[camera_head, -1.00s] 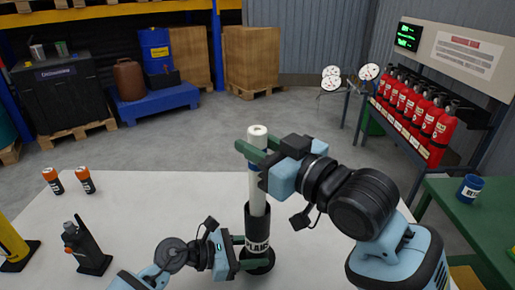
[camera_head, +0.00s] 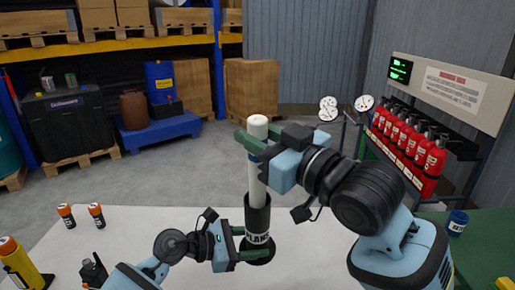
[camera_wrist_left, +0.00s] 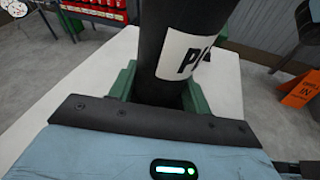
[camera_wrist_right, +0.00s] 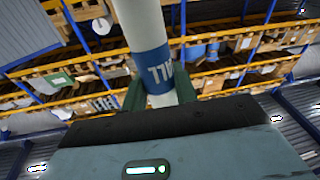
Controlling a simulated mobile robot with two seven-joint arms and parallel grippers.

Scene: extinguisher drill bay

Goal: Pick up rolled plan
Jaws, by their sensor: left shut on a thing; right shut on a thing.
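The rolled plan (camera_head: 256,181) is a white roll standing upright, its lower part inside a black tube labelled PLANS (camera_head: 258,214) on the white table. My right gripper (camera_head: 252,146) is shut on the roll near its top, at a blue band that shows in the right wrist view (camera_wrist_right: 153,68). My left gripper (camera_head: 252,241) is shut on the black tube low down, near its dark base. The left wrist view shows the tube (camera_wrist_left: 170,60) between the green fingers. The roll's lower end is hidden inside the tube.
On the white table (camera_head: 190,220), two orange-capped cans (camera_head: 97,215) and a yellow bottle (camera_head: 22,268) stand at the left. A green table (camera_head: 480,240) with a blue tin (camera_head: 457,223) is at the right. Red extinguishers (camera_head: 413,150) line a rack behind it.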

